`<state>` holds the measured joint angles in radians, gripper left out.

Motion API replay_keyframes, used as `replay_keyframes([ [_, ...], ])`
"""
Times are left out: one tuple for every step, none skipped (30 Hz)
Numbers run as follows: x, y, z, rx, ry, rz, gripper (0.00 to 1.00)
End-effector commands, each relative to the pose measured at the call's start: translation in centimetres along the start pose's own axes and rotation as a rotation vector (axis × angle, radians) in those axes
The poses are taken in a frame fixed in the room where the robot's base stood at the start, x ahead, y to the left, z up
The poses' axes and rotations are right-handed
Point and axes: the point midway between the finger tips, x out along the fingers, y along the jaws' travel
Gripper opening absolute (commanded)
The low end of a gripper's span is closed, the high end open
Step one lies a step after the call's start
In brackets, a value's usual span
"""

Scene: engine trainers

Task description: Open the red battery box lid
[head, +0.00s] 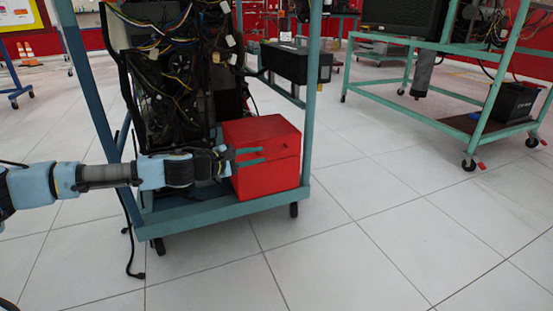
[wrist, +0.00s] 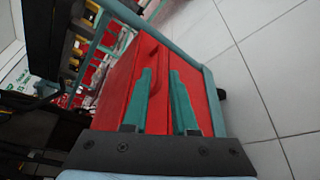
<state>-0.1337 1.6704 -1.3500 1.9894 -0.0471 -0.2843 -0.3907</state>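The red battery box (head: 270,180) sits on the low shelf of the teal engine stand (head: 190,218) in the head view. Its lid (head: 262,130) looks closed on top of the box. My gripper (head: 262,156) reaches in from the left, with its two teal fingers apart in front of the box's face. In the wrist view the red box (wrist: 125,85) fills the middle. A red handle (wrist: 152,50) shows on it just beyond the fingertips of my gripper (wrist: 162,75). The fingers are open with nothing clearly held between them; whether they touch the box I cannot tell.
The stand's teal upright post (head: 312,90) rises beside the box on the right. Wiring and an engine (head: 175,75) stand behind my gripper. Another teal stand (head: 440,60) is at the back right. The tiled floor (head: 370,230) in front is clear.

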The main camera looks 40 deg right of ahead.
Motion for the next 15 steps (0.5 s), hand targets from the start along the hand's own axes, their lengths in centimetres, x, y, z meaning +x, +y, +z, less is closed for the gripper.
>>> replay_keyframes([
  [1.2, -0.4, -0.1, 0.002, -0.002, -0.002, 0.26],
  [1.8, -0.5, -0.2, 0.002, -0.001, -0.002, 0.26],
  [2.6, -0.5, -0.1, 0.002, -0.001, -0.002, 0.26],
  [3.1, -0.5, -0.1, 0.002, -0.002, -0.002, 0.26],
  [3.7, -0.5, -0.1, 0.003, -0.002, -0.002, 0.26],
  [4.4, -0.4, -0.1, 0.004, -0.001, -0.002, 0.26],
  [5.0, -0.4, -0.1, 0.004, -0.001, -0.002, 0.26],
  [5.4, -0.4, -0.1, 0.004, -0.001, -0.002, 0.26],
  [6.0, -0.4, -0.1, 0.003, -0.002, -0.002, 0.26],
  [6.4, -0.4, -0.1, 0.003, -0.001, -0.002, 0.26],
  [6.8, -0.4, -0.1, 0.002, -0.001, -0.002, 0.26],
  [7.2, -0.3, -0.1, 0.002, -0.001, -0.003, 0.26],
  [7.5, -0.3, -0.1, 0.002, -0.001, -0.002, 0.26],
  [7.7, -0.3, -0.1, 0.002, -0.001, -0.002, 0.26],
  [8.0, -0.2, -0.1, 0.002, -0.001, -0.002, 0.26],
])
